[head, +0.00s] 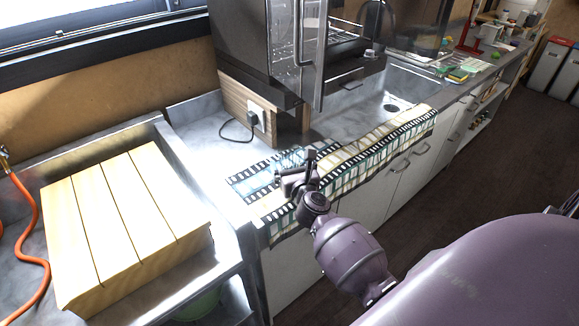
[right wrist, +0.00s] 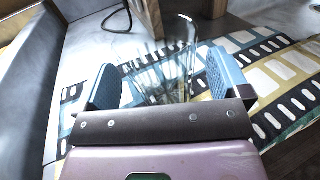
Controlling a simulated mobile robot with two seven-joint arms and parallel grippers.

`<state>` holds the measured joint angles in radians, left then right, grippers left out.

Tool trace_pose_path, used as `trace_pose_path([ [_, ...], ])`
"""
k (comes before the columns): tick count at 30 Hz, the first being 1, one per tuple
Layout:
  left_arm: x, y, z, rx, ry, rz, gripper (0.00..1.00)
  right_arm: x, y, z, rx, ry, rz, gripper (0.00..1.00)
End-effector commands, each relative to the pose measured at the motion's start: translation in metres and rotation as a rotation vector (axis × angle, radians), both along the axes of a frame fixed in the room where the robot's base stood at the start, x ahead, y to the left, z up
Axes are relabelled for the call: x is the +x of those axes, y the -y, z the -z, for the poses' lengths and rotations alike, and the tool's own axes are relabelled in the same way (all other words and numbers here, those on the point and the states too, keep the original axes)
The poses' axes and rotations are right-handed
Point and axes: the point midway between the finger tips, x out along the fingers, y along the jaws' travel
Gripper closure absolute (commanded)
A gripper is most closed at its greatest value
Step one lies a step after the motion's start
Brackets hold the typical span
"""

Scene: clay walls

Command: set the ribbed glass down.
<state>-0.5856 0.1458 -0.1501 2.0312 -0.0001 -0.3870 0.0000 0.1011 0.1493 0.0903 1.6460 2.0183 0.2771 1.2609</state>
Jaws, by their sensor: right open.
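The ribbed glass (right wrist: 178,62) is clear and see-through. In the right wrist view it appears upright on the film-strip patterned cloth (right wrist: 285,68), between the two blue finger pads of my right gripper (right wrist: 165,82). The fingers stand apart, with a gap visible on either side of the glass. In the head view my right gripper (head: 287,178) is low over the near left part of the cloth (head: 375,148); the glass is hard to make out there. My left gripper is not in view.
A slatted wooden block (head: 125,215) lies on the left counter beside an orange hose (head: 38,235). A dark glass-doored appliance (head: 290,50) stands behind the cloth, near a socket with a black cable (head: 255,118). A sink (head: 395,100) lies farther right.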

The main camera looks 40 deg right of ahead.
Motion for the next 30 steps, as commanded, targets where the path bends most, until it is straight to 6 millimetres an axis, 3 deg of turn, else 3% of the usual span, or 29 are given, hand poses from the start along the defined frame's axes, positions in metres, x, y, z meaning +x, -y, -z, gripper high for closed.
trace_pose_path([
  [4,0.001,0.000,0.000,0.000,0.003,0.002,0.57,0.014,0.005,0.001,-0.001,-0.001,0.000,0.06],
  [13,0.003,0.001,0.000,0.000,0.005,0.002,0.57,0.017,0.006,0.000,-0.001,-0.001,0.001,0.06],
  [24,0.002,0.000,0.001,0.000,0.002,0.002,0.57,0.017,0.006,0.000,-0.001,-0.001,0.001,0.61],
  [26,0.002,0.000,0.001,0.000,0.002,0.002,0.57,0.017,0.006,0.000,-0.001,0.000,0.001,0.67],
  [30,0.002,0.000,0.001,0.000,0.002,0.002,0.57,0.017,0.006,0.000,-0.001,0.000,0.001,0.68],
])
